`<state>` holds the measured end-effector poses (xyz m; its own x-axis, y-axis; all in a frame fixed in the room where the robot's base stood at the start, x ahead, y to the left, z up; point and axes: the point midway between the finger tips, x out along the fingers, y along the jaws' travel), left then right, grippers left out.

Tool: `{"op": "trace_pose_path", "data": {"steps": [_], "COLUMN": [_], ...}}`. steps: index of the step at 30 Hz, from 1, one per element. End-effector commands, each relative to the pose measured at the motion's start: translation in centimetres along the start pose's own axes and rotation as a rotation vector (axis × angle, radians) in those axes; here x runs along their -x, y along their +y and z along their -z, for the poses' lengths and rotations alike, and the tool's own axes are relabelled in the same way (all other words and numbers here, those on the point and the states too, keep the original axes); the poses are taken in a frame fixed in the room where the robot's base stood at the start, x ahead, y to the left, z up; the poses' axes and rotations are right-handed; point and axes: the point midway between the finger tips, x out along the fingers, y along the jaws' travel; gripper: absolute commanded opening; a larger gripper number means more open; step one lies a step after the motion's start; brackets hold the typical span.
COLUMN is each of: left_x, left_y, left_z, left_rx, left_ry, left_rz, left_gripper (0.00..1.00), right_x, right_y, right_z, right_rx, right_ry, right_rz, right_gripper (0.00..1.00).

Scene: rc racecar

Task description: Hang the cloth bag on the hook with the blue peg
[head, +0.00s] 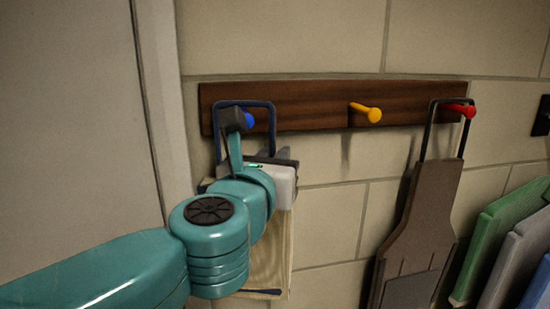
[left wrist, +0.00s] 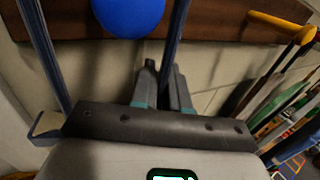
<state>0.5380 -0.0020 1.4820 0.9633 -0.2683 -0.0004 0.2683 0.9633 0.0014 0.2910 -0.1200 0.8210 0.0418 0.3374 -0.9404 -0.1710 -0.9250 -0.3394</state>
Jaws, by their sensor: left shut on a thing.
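The blue peg (head: 249,120) is at the left end of a brown wooden hook board (head: 312,104). The beige cloth bag (head: 270,262) hangs below, partly hidden by my left arm. Its dark blue handle (head: 272,128) rises in front of the board, with the peg inside the loop's outline and the top bar above it. In the left wrist view the peg (left wrist: 128,14) shows between the two handle sides. My left gripper (left wrist: 163,88) is shut on the right side of the handle. I cannot tell whether the handle rests on the peg. My right gripper is not in view.
A yellow peg (head: 366,112) is bare. A red peg (head: 462,110) holds a brown flat item (head: 425,215) by a dark loop. Green, grey and blue panels (head: 500,240) stand at the lower right. A pale vertical trim (head: 165,90) borders the board's left.

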Motion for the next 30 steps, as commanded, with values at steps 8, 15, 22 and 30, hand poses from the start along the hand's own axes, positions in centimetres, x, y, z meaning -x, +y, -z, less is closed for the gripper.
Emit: {"op": "trace_pose_path", "data": {"steps": [8,15,22,30], "left_x": [0.0,0.0,1.1,7.7], "left_y": [0.0,0.0,0.0,-0.1], "left_z": [0.0,0.0,0.1,0.2], "left_rx": [0.000,0.000,0.002,0.003], "left_ry": [-0.001,-0.001,-0.002,-0.005], "left_rz": [0.000,0.000,0.000,0.004], "left_gripper": [0.27,0.44,0.44,0.44], "right_x": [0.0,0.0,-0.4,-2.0], "right_y": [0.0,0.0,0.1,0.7], "right_z": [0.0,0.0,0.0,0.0], "right_rx": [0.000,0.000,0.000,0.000], "right_ry": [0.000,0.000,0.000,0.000], "right_rz": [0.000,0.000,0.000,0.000], "right_gripper": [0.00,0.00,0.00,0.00]}}
